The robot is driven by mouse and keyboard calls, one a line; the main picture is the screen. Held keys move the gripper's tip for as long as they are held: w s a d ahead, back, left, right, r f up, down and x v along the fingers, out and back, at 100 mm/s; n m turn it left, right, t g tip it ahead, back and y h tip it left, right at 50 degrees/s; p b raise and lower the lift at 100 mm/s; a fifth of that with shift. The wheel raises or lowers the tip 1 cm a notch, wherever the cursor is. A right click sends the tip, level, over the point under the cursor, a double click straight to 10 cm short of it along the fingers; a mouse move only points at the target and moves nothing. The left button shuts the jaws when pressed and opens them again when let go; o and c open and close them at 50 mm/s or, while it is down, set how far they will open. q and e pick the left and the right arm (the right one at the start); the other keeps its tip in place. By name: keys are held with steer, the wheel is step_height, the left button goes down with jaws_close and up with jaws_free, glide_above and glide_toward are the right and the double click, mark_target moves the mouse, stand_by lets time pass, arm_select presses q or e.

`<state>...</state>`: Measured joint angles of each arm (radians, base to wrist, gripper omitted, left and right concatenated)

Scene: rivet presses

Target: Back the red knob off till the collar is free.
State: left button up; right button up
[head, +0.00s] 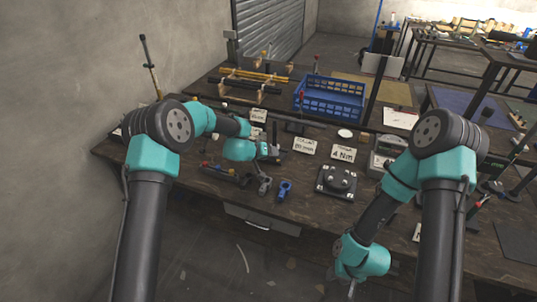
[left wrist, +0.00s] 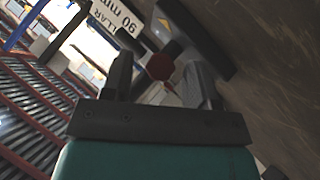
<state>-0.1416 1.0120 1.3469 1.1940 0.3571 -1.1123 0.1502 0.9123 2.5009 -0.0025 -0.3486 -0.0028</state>
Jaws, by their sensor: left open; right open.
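The red knob (left wrist: 160,67) shows in the left wrist view, between the two fingers of my left gripper (left wrist: 160,78). The fingers are open, with a gap on each side of the knob; I cannot tell how deep it sits between them. A dark part (left wrist: 168,50) lies behind the knob; I cannot tell if it is the collar. My right gripper (head: 353,286) is low in front of the bench, open and away from everything.
A black fixture (head: 337,181) stands right of the left gripper, with a blue clamp-like part (head: 285,190) and a grey one (head: 264,186) near the bench's front edge. A 4 Nm card (head: 343,153) and a blue crate (head: 330,98) stand behind.

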arm_select(q)
steer(key=shift+c, duration=0.4)
steer(key=c, duration=0.8)
steer(key=shift+a+f+n+h, duration=0.15)
steer(key=shift+n+h, duration=0.35)
steer(key=shift+h, duration=0.3)
steer(key=shift+c, duration=0.2)
steer(key=shift+n+h, duration=0.5)
steer(key=shift+h, duration=0.3)
steer(key=o, duration=0.9)
steer(key=shift+a, duration=0.1)
steer(key=v, duration=1.7)
steer(key=shift+w+a, duration=0.1)
steer(key=shift+a, duration=0.05)
